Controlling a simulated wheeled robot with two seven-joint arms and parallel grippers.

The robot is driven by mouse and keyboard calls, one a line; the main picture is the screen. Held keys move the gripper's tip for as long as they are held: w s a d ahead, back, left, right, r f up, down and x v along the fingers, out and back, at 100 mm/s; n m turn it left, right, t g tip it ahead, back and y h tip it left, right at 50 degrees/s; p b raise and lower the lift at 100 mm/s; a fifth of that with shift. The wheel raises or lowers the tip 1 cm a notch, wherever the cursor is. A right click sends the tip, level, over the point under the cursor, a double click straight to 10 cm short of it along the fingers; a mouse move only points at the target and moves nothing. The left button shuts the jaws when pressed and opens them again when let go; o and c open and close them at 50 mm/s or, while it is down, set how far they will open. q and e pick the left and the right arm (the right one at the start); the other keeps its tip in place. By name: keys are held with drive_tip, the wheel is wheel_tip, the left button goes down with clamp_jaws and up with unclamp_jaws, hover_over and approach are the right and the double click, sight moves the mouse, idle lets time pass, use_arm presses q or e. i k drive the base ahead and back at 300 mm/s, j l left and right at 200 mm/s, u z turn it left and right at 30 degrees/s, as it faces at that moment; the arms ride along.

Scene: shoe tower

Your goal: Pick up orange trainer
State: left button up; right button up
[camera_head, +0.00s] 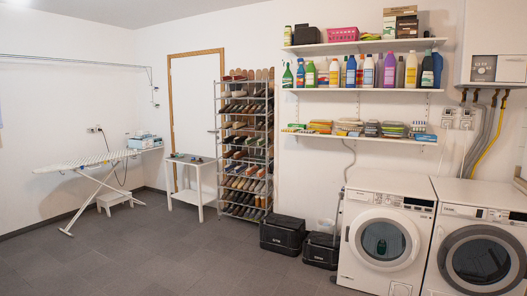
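A tall metal shoe tower (217,150) stands against the back wall, left of the picture's middle. Its several tiers are full of shoes in brown, black, white, grey and reddish tones. They are too small in this view for me to tell which one, if any, is the orange trainer. Neither of my grippers shows in the head view.
A small white table (190,161) stands left of the tower, and an ironing board (85,162) with a white step stool (115,199) stands further left. Two black boxes (283,234) and white washing machines (385,235) line the right. The grey floor (150,250) in front is clear.

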sight(261, 173)
drive_tip(key=u, duration=0.25)
drive_tip(key=i, duration=5)
drive_tip(key=i+z, duration=0.1)
drive_tip(key=i, duration=0.5)
drive_tip(key=i+z, duration=0.1)
drive_tip(key=i, duration=0.5)
drive_tip(key=i+j+z, duration=0.1)
drive_tip(key=i, duration=0.5)
drive_tip(key=i+j+z, duration=0.1)
drive_tip(key=i, duration=0.5)
